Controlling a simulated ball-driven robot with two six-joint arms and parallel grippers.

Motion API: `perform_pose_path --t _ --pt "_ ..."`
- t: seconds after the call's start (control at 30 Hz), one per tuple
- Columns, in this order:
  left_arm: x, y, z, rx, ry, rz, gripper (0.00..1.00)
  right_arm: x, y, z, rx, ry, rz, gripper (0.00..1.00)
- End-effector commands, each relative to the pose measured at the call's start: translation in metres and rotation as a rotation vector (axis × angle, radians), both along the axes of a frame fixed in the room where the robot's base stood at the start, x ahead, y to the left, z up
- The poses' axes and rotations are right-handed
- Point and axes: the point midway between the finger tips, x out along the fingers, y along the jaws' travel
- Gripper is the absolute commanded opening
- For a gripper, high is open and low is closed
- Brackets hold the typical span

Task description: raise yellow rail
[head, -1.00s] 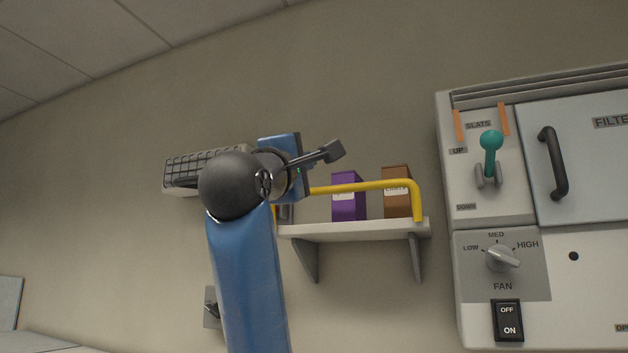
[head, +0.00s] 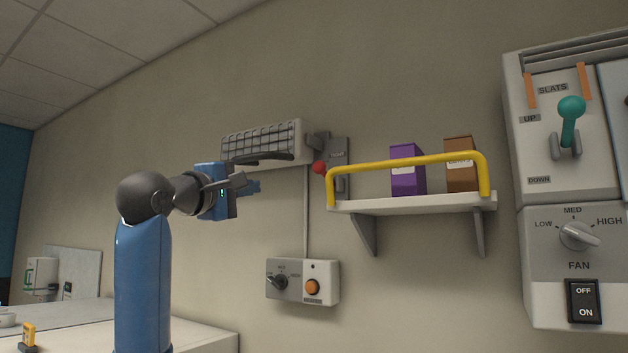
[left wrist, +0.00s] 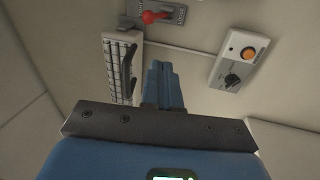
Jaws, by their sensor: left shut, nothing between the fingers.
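The yellow rail (head: 410,161) stands raised across the front of the wall shelf (head: 415,204) in the head view, above the shelf board. A purple box (head: 407,172) and a brown box (head: 460,166) stand on the shelf behind it. My left gripper (head: 250,187) is shut and empty, in the air to the left of the rail and apart from it. In the left wrist view its fingers (left wrist: 164,86) are together with nothing between them. The rail does not show in the left wrist view. My right gripper is in neither view.
A red-knobbed switch (head: 320,168) is on the wall just left of the shelf. A light with a grille (head: 264,144) is behind my gripper. A control box (head: 303,281) with an orange button hangs below. The slats and fan panel (head: 560,190) is at the right.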

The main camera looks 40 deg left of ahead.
Motion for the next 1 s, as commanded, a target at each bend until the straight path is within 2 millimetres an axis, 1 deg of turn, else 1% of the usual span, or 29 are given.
perform_pose_path --t 0.1,0.2,0.33,0.47,0.67,0.9,1.0 --pt "0.004 -0.017 -0.007 -0.014 0.018 -0.120 0.00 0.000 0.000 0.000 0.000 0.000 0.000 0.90" --pt "0.006 -0.031 -0.008 -0.017 0.023 -0.190 0.00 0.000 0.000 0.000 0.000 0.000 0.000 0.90" --pt "0.010 -0.039 -0.007 -0.024 0.025 -0.230 0.00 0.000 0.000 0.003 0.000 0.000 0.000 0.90" --pt "0.021 -0.038 -0.004 -0.031 0.023 -0.232 0.00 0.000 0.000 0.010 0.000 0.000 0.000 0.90" --pt "0.052 -0.038 0.004 -0.031 0.024 -0.233 0.00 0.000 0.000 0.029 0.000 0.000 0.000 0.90" --pt "0.097 -0.036 0.014 -0.032 0.025 -0.232 0.00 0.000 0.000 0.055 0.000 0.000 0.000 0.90" --pt "0.112 -0.036 0.016 -0.030 0.024 -0.231 0.00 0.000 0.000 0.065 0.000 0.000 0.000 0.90"
